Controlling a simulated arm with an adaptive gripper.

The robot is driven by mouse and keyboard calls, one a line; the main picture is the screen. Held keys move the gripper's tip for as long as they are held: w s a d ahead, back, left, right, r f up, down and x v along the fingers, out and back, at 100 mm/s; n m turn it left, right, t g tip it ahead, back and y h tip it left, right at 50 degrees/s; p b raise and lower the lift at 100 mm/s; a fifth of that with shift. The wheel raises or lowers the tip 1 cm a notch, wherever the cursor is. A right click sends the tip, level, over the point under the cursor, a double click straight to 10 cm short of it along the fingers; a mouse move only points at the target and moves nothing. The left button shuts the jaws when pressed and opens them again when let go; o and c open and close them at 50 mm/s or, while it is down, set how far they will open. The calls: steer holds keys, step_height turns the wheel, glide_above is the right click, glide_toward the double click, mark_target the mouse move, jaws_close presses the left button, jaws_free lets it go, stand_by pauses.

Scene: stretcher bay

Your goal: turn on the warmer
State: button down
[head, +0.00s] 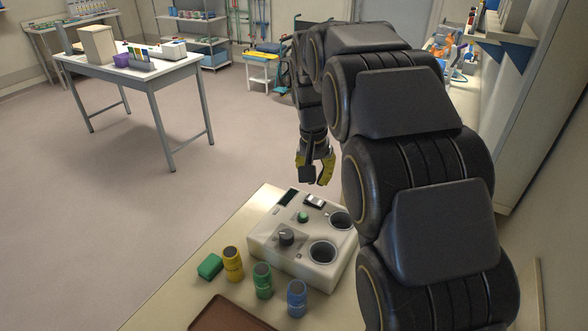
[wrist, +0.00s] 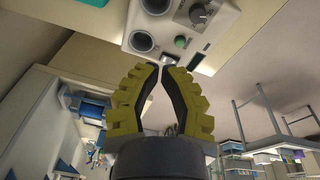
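The warmer is a pale box (head: 268,241) on the near table in the head view. Its top has two round wells (head: 323,252), a dark knob (head: 286,237), a green button (head: 303,216), a small switch (head: 314,201) and a dark panel (head: 287,197). My gripper (head: 316,182), with yellow fingers, hangs beyond the warmer's far edge.
Yellow (head: 233,264), green (head: 262,280) and blue (head: 297,298) bottles stand in front of the warmer, beside a green block (head: 210,266) and a brown tray (head: 228,317). A white table (head: 165,75) with boxes stands at the far left. The floor between is clear.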

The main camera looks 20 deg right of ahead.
mark_target(313, 196)
steer(key=w+d+f+m, duration=0.1)
steer(key=w+d+f, duration=0.1)
steer(key=w+f, duration=0.2)
steer(key=w+d+f+m+t, duration=0.1)
steer(key=w+f, duration=0.3)
steer(key=w, duration=0.7)
steer(key=shift+d+m+t+h, duration=0.3)
steer(key=shift+d+m, duration=0.2)
steer(key=shift+d, duration=0.3)
steer(key=x, duration=1.2)
steer(key=shift+s+a+f, duration=0.15)
steer(key=shift+a+f, duration=0.15)
steer(key=shift+a, duration=0.05)
steer(key=shift+a+f, duration=0.1)
steer(key=shift+f, duration=0.55)
